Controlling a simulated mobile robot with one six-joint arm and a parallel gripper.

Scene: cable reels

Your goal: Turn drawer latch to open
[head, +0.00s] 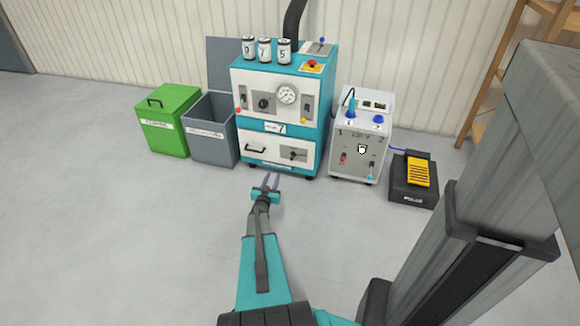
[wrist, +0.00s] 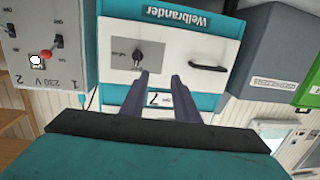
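The drawer (head: 277,149) is the white lower front of the teal cabinet, and it is shut flush. Its latch (head: 292,154) is a small dark knob on a grey plate at the right. A dark bar handle (head: 256,148) is at the left. In the wrist view, which is upside down, the latch (wrist: 138,55) lies just beyond the left fingertip and the handle (wrist: 236,53) is to the right. My gripper (head: 271,181) is open and empty in front of the drawer. Its two purple fingers (wrist: 165,78) are apart; I cannot tell whether one touches the latch plate.
A green bin (head: 168,125) and an open grey bin (head: 208,125) stand left of the cabinet. A grey power unit (head: 358,150) and a black pedal box with a yellow pedal (head: 419,172) stand right. The floor (head: 150,230) in front is clear.

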